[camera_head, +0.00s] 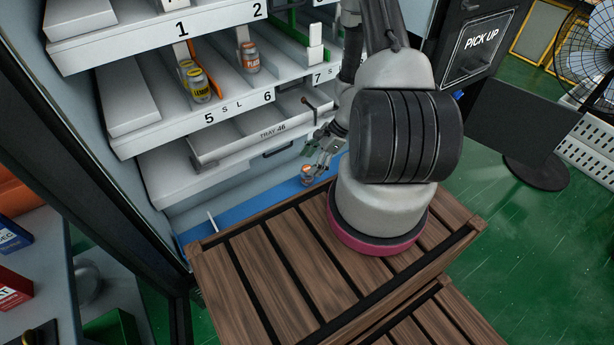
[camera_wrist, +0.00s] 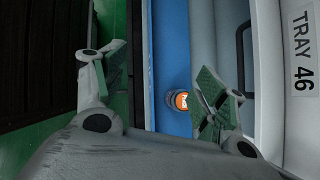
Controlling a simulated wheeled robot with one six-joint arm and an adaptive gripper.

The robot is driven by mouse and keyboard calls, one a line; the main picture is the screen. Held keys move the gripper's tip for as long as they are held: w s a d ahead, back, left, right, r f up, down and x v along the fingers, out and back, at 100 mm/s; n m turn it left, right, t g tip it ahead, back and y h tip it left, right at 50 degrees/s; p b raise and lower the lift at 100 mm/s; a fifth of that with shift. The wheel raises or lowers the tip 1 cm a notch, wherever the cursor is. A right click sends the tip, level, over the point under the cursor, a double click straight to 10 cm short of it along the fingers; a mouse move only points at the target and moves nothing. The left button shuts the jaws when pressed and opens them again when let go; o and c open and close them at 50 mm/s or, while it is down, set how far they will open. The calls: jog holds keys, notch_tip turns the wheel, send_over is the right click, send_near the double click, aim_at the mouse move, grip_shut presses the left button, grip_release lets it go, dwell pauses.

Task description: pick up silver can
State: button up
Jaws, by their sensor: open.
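A small can (camera_head: 306,175) with an orange label and greyish metal ends stands low on the blue strip, below the tray 46 drawer. In the wrist view the can (camera_wrist: 181,100) shows as a round orange-and-white patch with a dark side, close to the right finger and partly hidden by it. My gripper (camera_head: 325,154) is open just right of and above the can in the head view. In the wrist view my gripper (camera_wrist: 160,70) has its green-padded fingers spread wide, with nothing held. I cannot tell whether the right finger touches the can.
A yellow-label can (camera_head: 198,85) and an orange-label can (camera_head: 249,57) stand on the shelf above. The tray 46 drawer (camera_head: 235,143) juts out close above my gripper. A slatted wooden crate (camera_head: 285,255) stands in front. A pick-up box (camera_head: 478,50) is at right.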

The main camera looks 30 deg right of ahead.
notch_tip(320, 180, down, 6)
jog(key=w+d+m+h, duration=0.1)
jog(key=m, duration=0.2)
jog(key=m+t+h, duration=0.2)
jog(key=m+h, duration=0.1)
jog(key=m, duration=0.1)
send_near(306, 180)
notch_tip(306, 180, down, 3)
jog(key=w+d, duration=0.1)
jog(key=w, duration=0.2)
jog(key=shift+g, duration=0.3)
jog(key=x, duration=0.6)
jog(key=shift+w+f, duration=0.15)
jog(key=shift+w, duration=0.15)
jog(key=shift+a, duration=0.1)
jog(key=c, duration=1.2)
